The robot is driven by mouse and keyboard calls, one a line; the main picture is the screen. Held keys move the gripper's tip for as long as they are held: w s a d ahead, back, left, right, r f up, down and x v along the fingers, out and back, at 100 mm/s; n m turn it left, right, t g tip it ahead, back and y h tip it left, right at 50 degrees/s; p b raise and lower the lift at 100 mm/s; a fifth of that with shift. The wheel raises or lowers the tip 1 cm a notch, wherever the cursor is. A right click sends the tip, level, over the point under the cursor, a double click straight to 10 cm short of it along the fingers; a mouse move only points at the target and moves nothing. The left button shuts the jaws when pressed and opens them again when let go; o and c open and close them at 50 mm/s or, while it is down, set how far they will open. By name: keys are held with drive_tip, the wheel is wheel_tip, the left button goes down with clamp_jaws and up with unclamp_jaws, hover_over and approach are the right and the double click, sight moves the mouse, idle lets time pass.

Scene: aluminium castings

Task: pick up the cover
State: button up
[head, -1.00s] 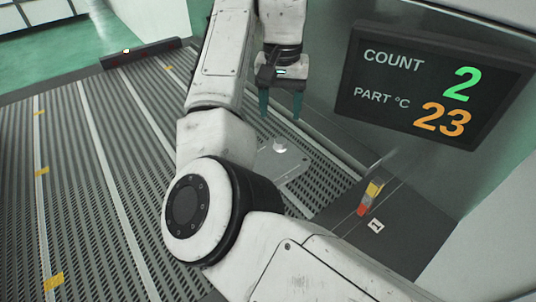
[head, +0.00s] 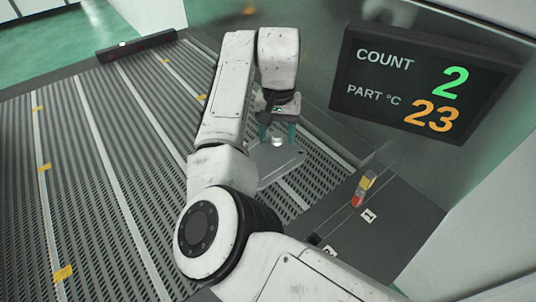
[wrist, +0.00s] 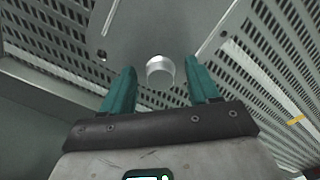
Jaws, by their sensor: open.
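The cover (head: 284,163) is a flat grey metal plate lying on the slatted conveyor, with a short round knob standing up from it. In the wrist view the cover (wrist: 145,32) fills the upper middle, and its bright knob (wrist: 160,72) shows between my two teal fingers. My gripper (head: 278,136) is open above the cover in the head view, pointing down at the knob. In the wrist view my gripper (wrist: 160,68) has a finger on either side of the knob, with a gap on both sides. I cannot tell how far down the knob the fingertips reach.
The slatted conveyor (head: 100,190) is clear to the left. A dark sign (head: 425,85) reading count 2 and part 23 °C hangs at the right. A small red and yellow stack light (head: 362,190) stands near the conveyor's right edge, beside a label marked 1.

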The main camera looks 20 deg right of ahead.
drive_tip(key=shift+c, duration=0.3)
clamp_jaws()
drive_tip(key=shift+r, duration=0.2)
